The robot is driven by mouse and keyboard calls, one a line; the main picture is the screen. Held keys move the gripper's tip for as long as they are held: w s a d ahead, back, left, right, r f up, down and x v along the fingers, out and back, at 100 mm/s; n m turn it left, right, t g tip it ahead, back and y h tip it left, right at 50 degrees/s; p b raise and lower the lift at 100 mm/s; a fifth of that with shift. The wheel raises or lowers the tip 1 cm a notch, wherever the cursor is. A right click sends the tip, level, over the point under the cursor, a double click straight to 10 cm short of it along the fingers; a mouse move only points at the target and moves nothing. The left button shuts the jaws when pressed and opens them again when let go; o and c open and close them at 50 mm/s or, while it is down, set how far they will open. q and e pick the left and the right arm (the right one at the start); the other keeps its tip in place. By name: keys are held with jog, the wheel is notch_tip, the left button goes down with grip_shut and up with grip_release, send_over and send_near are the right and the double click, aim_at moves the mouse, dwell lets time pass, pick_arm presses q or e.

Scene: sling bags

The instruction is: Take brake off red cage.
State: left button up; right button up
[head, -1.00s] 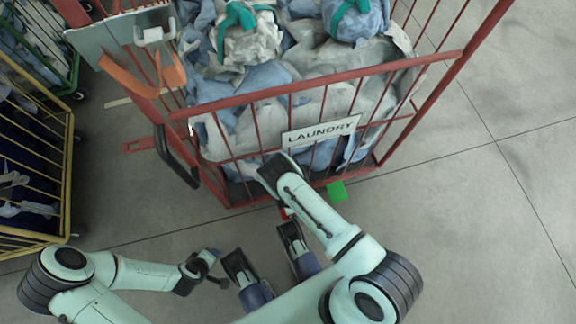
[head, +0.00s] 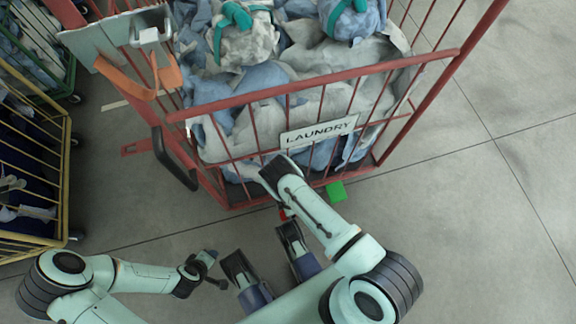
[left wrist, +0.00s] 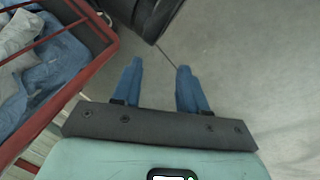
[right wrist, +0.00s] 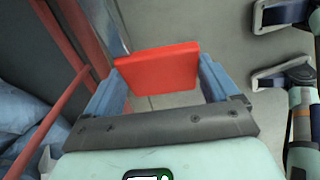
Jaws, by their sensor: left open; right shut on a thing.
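The red cage (head: 330,86), full of laundry and carrying a "LAUNDRY" sign (head: 318,131), stands in front of me. A green pedal (head: 336,191) sticks out low at its near edge. A red pedal (head: 284,213) shows as a small patch beside my right forearm, which hides most of that spot. In the right wrist view the red pedal (right wrist: 158,72) sits between the fingers of my right gripper (right wrist: 158,88), which is shut on it. My left gripper (head: 216,270) is open and empty over the floor; its spread fingers show in the left wrist view (left wrist: 157,85).
A yellow cage (head: 66,170) stands at the left and a green cage (head: 72,70) behind it. A black handle (head: 174,160) and an orange strap (head: 140,82) are on the red cage's left side. The floor on the right is clear.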

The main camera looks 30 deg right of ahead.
jog(key=shift+d+r+y+p, duration=0.1)
jog(key=shift+r+y+p, duration=0.3)
jog(key=shift+r+y, duration=0.55)
jog(key=shift+y, duration=0.05)
jog(key=shift+d+r+t+y, duration=0.1)
jog(key=shift+r+t+y, duration=0.2)
jog(key=shift+y, duration=0.1)
jog(key=shift+s+d+r+y+b, duration=0.1)
jog(key=shift+d+r+y+b, duration=0.15)
jog(key=shift+r+y+b, duration=0.55)
jog(key=shift+d+r+t+y, duration=0.1)
jog(key=shift+r+t+y, duration=0.2)
jog(key=shift+r+y, duration=0.2)
jog(key=shift+d+r, duration=0.2)
jog(key=shift+r, duration=0.05)
pick_arm(q)
jog(key=shift+w+a+f, duration=0.25)
jog(key=shift+w+f, duration=0.1)
jog(key=shift+w, duration=0.15)
pick_arm(e)
jog(key=shift+s+d+r, duration=0.1)
jog(key=shift+d, duration=0.15)
jog(key=o, duration=1.3)
jog(key=shift+c, duration=0.2)
